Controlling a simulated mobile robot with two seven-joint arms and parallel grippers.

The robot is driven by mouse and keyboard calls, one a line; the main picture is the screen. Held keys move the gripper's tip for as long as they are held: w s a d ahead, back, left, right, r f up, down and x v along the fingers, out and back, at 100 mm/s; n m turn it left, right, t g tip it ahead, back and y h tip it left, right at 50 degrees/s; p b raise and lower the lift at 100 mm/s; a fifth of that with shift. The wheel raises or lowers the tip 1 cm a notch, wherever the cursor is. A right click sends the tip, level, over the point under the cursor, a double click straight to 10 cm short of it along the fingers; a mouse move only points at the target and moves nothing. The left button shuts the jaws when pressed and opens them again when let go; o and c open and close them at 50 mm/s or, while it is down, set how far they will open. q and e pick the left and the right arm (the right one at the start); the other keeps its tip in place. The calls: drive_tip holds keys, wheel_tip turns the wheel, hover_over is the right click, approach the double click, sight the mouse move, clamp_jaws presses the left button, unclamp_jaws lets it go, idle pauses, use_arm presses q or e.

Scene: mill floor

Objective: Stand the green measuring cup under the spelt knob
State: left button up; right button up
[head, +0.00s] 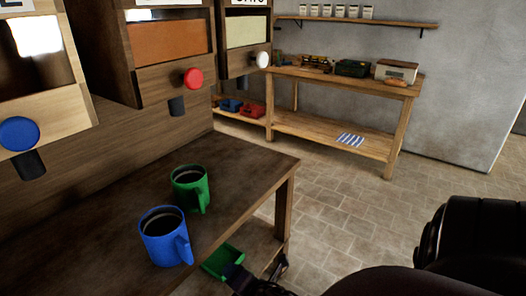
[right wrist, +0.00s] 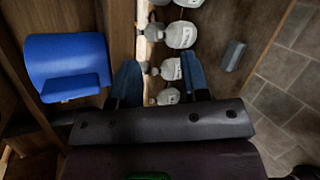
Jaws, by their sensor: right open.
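The green measuring cup (head: 189,190) stands upright on the dark wooden table, its handle toward the right, apart from the knobs. A blue cup (head: 167,237) stands in front of it. Behind are dispensers with a blue knob (head: 18,133), a red knob (head: 193,77) and a white knob (head: 262,60), each above a dark spout. Their labels are cut off, so I cannot read which is spelt. My right gripper (head: 260,279) is low beside the table's front edge; in the right wrist view (right wrist: 160,78) its fingers are spread and empty. My left gripper is out of view.
A green container (head: 222,262) sits below the table edge beside my right gripper. The right wrist view shows a blue container (right wrist: 68,65) and several grey-white rounded objects (right wrist: 181,35). A workbench (head: 345,78) stands behind. Tiled floor lies clear to the right.

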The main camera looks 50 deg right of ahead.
drive_tip(key=s+a+f+m+g+y, duration=0.1)
drive_tip(key=s+a+f+m, duration=0.1)
drive_tip(key=s+m, duration=0.4)
drive_tip(key=s+a+f+m+g+y, duration=0.1)
drive_tip(key=s+f+m, duration=0.3)
drive_tip(key=m, duration=0.9)
drive_tip(key=s+a, duration=0.1)
drive_tip(key=s, duration=0.2)
drive_tip(key=shift+s+a+y, duration=0.2)
drive_tip(key=shift+a+y, duration=0.2)
